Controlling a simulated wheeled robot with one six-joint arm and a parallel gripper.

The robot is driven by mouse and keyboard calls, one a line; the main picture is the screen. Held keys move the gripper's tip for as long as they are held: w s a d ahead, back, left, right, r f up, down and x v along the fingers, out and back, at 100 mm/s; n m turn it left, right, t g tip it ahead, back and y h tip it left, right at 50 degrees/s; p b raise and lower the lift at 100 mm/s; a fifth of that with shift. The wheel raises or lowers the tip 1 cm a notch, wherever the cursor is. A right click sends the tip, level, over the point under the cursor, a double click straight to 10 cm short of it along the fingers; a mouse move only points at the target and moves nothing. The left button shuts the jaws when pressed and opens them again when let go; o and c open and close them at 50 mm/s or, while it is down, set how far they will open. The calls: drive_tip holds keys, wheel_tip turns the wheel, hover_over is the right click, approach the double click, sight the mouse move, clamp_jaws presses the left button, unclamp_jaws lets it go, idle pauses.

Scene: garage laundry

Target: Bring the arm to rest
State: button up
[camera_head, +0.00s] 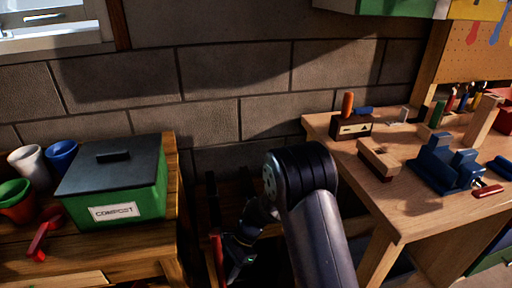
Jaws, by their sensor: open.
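My dark grey arm rises from the bottom middle and bends over at a thick black joint. Its far part drops down to the left. My gripper (238,263) hangs low in the shadowed gap between the two benches. It is small, dark and partly blurred into the background, and it seems to hold nothing. It is apart from both benches' tops and below their level.
Left, a wooden bench (75,255) holds a green compost bin (115,190), cups and a red tool (44,238). Right, a workbench (410,210) carries a blue vise (445,165), wooden blocks and tools. A block wall (215,75) stands behind.

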wheel_tip(320, 180, up, 8)
drive_tip(key=p, duration=0.4)
drive_tip(key=shift+p, duration=0.35)
